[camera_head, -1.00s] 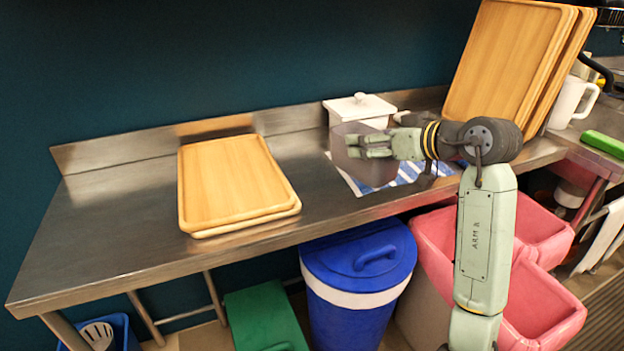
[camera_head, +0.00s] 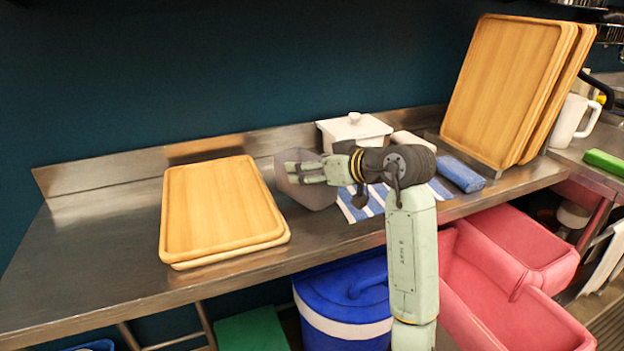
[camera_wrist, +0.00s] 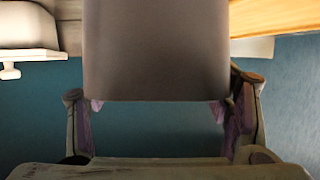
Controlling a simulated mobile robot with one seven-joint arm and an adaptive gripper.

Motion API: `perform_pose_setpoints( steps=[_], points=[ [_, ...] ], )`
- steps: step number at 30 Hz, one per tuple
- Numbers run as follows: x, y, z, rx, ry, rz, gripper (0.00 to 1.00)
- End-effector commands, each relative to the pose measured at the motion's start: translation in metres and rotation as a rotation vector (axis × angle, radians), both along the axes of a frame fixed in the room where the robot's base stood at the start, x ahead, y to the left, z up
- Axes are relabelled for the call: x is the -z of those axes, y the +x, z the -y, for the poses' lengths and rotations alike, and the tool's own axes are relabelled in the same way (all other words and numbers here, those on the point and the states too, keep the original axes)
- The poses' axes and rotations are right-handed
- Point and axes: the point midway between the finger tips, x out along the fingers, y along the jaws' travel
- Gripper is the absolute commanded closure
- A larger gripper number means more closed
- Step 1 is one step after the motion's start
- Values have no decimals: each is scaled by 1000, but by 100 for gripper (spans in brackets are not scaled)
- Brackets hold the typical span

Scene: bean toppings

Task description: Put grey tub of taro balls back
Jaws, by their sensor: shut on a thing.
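The grey tub (camera_head: 312,192) is in my gripper (camera_head: 297,172), held over the steel counter between the stacked wooden trays and the striped cloth. In the wrist view the tub (camera_wrist: 155,50) fills the upper middle as a plain grey wall. The fingers of my gripper (camera_wrist: 160,103) stand on either side of it, shut on it. The tub's contents do not show. I cannot tell whether its base touches the counter.
Flat wooden trays (camera_head: 220,205) lie at the left, close to the tub. A white lidded pot (camera_head: 354,130) stands behind my arm. A striped cloth (camera_head: 366,206) and a blue block (camera_head: 460,174) are to the right. Upright trays (camera_head: 508,85) lean further right. The counter's left end is clear.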

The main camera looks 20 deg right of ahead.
Motion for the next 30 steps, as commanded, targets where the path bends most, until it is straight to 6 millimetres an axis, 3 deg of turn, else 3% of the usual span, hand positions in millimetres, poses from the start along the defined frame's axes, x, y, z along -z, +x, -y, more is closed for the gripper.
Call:
perform_pose_setpoints(
  steps=[6,17,18,27,30],
  points=[
    [31,0,0,0,3,0,62],
    [35,0,0,0,0,1,62],
    [36,0,0,0,0,0,28],
    [36,0,0,0,0,0,7],
    [36,0,0,0,0,-1,7]
  ],
)
